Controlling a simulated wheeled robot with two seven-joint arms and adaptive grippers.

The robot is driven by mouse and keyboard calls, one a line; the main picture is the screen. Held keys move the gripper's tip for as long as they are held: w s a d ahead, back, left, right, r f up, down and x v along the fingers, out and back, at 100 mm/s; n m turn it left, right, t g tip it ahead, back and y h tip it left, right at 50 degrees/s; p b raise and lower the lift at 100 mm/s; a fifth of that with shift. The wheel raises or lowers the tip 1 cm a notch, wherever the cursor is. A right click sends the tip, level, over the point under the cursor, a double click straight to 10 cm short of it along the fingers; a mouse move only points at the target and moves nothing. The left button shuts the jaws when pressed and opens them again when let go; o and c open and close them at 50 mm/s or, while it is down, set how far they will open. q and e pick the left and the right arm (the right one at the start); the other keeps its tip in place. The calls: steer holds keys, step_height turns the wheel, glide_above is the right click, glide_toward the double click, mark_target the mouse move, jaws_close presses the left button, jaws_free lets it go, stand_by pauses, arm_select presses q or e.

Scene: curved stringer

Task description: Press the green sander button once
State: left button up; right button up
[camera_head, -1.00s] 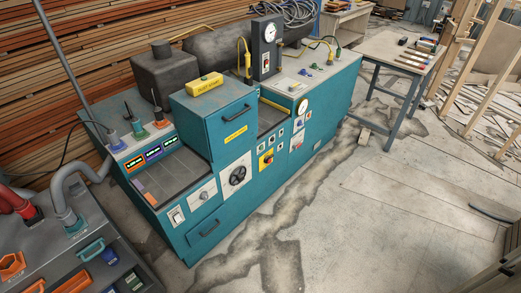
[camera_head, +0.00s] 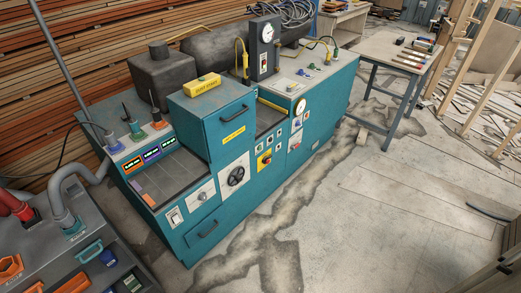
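A teal machine cabinet (camera_head: 190,240) stands in the middle of the view. Its front carries a row of small buttons, a yellow switch plate with a red knob (camera_head: 264,160), a black handwheel (camera_head: 236,175) and a white switch (camera_head: 174,216). A yellow labelled box (camera_head: 203,86) sits on its raised drawer unit. Some small controls look greenish, but their labels are too small to read, so I cannot tell which is the green sander button. Neither of my grippers is in view.
A dark tool bench (camera_head: 60,262) with grey and red hoses is at the lower left. A workbench (camera_head: 385,47) with tools stands at the back right, near leaning timber and scattered boards. The stained concrete floor (camera_head: 370,215) in front of the cabinet is mostly clear.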

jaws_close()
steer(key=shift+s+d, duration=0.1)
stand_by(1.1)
